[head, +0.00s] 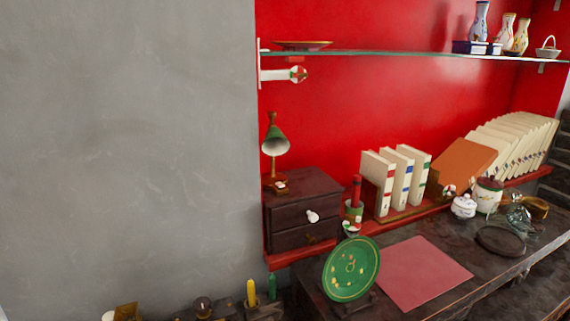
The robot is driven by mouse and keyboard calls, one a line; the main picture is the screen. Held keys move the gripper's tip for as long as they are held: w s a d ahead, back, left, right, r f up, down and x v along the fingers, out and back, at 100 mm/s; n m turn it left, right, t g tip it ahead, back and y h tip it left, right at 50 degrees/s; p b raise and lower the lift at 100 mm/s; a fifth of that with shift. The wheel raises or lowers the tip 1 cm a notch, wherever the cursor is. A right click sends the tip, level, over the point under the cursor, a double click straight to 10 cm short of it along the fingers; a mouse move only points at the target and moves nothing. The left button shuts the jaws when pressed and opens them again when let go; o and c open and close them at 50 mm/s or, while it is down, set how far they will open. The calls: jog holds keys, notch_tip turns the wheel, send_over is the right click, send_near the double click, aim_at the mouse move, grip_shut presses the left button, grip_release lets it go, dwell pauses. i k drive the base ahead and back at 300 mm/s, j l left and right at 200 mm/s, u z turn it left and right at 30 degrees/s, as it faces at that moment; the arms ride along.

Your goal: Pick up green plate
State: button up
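The green plate (351,269) stands tilted upright at the front left end of the dark wooden desk, in the lower middle of the head view. It is round, with small pale and reddish decorations. A dark support shows at its foot. No gripper and no part of my arm is in view.
A red mat (423,273) lies right of the plate. Lidded jars (464,206) stand farther right. A glass shelf (400,53) runs above.

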aim_at(352, 267)
jog(key=l+u, duration=0.2)
jog(key=u, duration=0.3)
jog(key=l+u, duration=0.25)
jog(key=u, duration=0.2)
jog(key=l+u, duration=0.25)
jog(key=l, duration=0.25)
jog(key=k+l+u, duration=0.2)
jog(key=l, duration=0.75)
jog(key=k+l, duration=0.15)
jog(key=l, duration=0.25)
jog(key=l+u, duration=0.1)
jog(key=l, duration=0.35)
jog(key=k, duration=0.05)
